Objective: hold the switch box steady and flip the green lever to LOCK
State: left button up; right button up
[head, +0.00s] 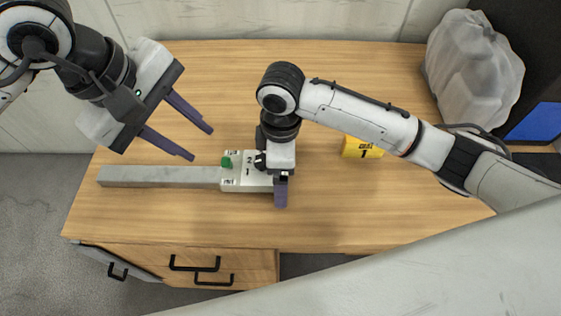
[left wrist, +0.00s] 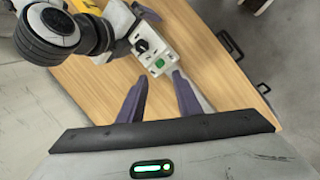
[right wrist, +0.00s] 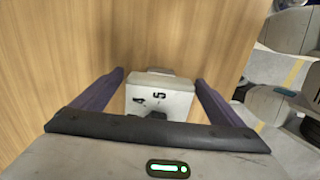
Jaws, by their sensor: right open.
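The switch box (head: 232,183) is pale and lies at the right end of a grey bar on the table. Its green lever (head: 226,162) stands up near the left side of its top; the lever also shows in the left wrist view (left wrist: 159,63). My left gripper (head: 202,144) is open and empty, above and behind the box's lever end. My right gripper (right wrist: 158,76) is open, its fingers on both sides of the box's numbered end (right wrist: 160,98). I cannot tell whether they touch it. My right arm hides that end in the head view.
The grey bar (head: 155,176) reaches left from the box. A black knob (left wrist: 141,46) sits on the box near the lever. A yellow block (head: 360,149) marked 1 stands behind my right forearm. A translucent bag (head: 470,65) is at the back right. The table (head: 350,215) front right is clear.

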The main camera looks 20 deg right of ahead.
jog(key=shift+f, duration=0.1)
jog(key=c, duration=1.8)
pick_arm(q)
jog(key=shift+c, duration=1.1)
pick_arm(e)
jog(key=shift+c, duration=0.8)
pick_arm(q)
grip_shut()
jog(key=s+a+f+n+g+h, duration=0.2)
jog(key=s+f+n+g+h, duration=0.2)
jog(key=f+n+g+h, duration=0.5)
jog(key=w+a+f+n+t+h, duration=0.1)
jog(key=a+n+t+h, duration=0.1)
jog(key=n, duration=0.2)
jog(key=w+a+f+n+t+h, duration=0.1)
jog(key=a+f+n+t+h, duration=0.1)
jog(key=n, duration=0.3)
jog(key=w+a+f+n+t+h, duration=0.1)
jog(key=a+n+t+h, duration=0.1)
jog(key=n, duration=0.3)
jog(key=shift+w+a+f+t, duration=0.3)
jog(key=shift+w+a+t, duration=0.1)
jog(key=shift+a, duration=0.35)
